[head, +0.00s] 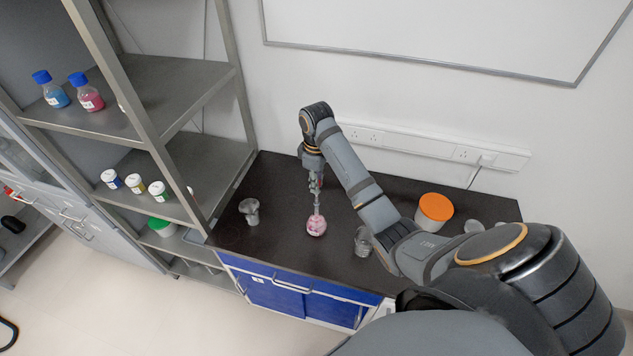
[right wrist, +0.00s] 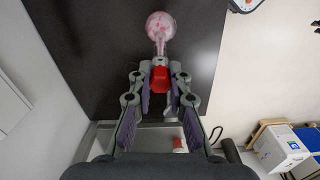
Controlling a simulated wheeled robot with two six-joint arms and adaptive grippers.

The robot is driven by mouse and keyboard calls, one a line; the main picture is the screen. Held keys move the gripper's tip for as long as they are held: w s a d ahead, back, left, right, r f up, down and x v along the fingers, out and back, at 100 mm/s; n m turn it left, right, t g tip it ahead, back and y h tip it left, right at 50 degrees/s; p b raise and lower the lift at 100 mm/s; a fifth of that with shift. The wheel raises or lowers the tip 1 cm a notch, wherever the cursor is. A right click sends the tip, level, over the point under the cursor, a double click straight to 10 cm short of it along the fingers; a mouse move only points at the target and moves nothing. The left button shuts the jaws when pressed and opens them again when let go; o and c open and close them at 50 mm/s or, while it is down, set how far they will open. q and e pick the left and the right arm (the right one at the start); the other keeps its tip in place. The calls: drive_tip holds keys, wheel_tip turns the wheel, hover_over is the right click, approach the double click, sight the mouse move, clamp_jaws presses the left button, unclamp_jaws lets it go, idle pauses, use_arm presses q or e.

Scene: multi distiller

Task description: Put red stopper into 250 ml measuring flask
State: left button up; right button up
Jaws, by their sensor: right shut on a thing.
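The measuring flask (head: 316,226), with a round body of pink liquid and a narrow neck, stands upright on the dark bench; it also shows in the right wrist view (right wrist: 160,27). My right gripper (head: 316,187) points down directly above the neck. In the right wrist view my right gripper (right wrist: 160,74) is shut on the red stopper (right wrist: 160,78). The stopper lines up with the flask's neck and appears at its mouth; I cannot tell whether it is seated inside. The flask's volume marking is too small to read. My left gripper is out of view.
A glass vessel (head: 250,211) stands left of the flask and a clear beaker (head: 362,241) stands right. A white tub with an orange lid (head: 435,211) is farther right. A metal shelf (head: 165,85) with bottles borders the bench's left side.

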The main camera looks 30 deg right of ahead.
drive_tip(key=shift+f, duration=0.65)
